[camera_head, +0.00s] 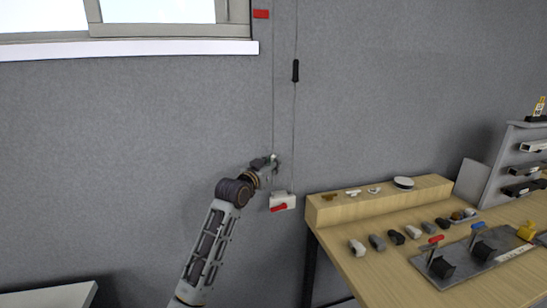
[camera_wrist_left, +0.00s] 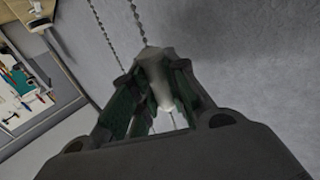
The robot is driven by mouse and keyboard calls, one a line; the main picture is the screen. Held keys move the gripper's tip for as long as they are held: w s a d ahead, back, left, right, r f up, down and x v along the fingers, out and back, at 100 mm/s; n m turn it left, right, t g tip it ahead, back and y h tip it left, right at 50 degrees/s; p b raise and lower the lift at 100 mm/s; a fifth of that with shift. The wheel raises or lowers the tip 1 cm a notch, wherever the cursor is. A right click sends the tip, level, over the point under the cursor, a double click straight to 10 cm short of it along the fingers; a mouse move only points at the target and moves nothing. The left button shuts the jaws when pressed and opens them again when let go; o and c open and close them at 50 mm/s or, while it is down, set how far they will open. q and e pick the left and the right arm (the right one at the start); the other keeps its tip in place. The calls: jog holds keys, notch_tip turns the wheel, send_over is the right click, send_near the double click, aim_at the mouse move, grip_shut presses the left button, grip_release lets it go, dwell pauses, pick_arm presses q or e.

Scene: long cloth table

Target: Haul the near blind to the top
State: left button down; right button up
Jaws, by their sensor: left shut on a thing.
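A window (camera_head: 165,20) with a white sill is at the upper left of the head view; I cannot make out the blind itself. Two thin cords hang on the grey wall to its right. The left cord runs down to my left gripper (camera_head: 272,163). In the left wrist view, my left gripper (camera_wrist_left: 158,88) is shut on a pale pull (camera_wrist_left: 154,70) at the end of a beaded cord (camera_wrist_left: 140,22). The right cord carries a black grip (camera_head: 296,71), well above my gripper. A white bracket with a red lever (camera_head: 283,202) is on the wall just below my gripper. My right gripper is not in view.
A red tag (camera_head: 261,14) is on the wall beside the window. A wooden table (camera_head: 365,270) with a raised shelf, small parts and a lever plate (camera_head: 450,276) stands at the right. A white surface (camera_head: 50,296) is at the lower left. The wall between is clear.

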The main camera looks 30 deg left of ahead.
pick_arm(q)
notch_tip(320, 180, down, 6)
jog(key=shift+d+r+b, duration=0.1)
jog(key=shift+d+b, duration=0.05)
jog(key=shift+b, duration=0.4)
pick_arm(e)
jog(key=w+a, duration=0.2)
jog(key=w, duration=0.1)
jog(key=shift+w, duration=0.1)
pick_arm(q)
jog(key=c, duration=1.8)
grip_release()
jog(key=shift+o, duration=0.7)
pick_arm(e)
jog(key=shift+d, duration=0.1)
pick_arm(q)
jog(key=shift+s, duration=0.25)
jog(key=s+d+r, duration=0.1)
jog(key=s, duration=1)
jog(key=shift+s, duration=0.3)
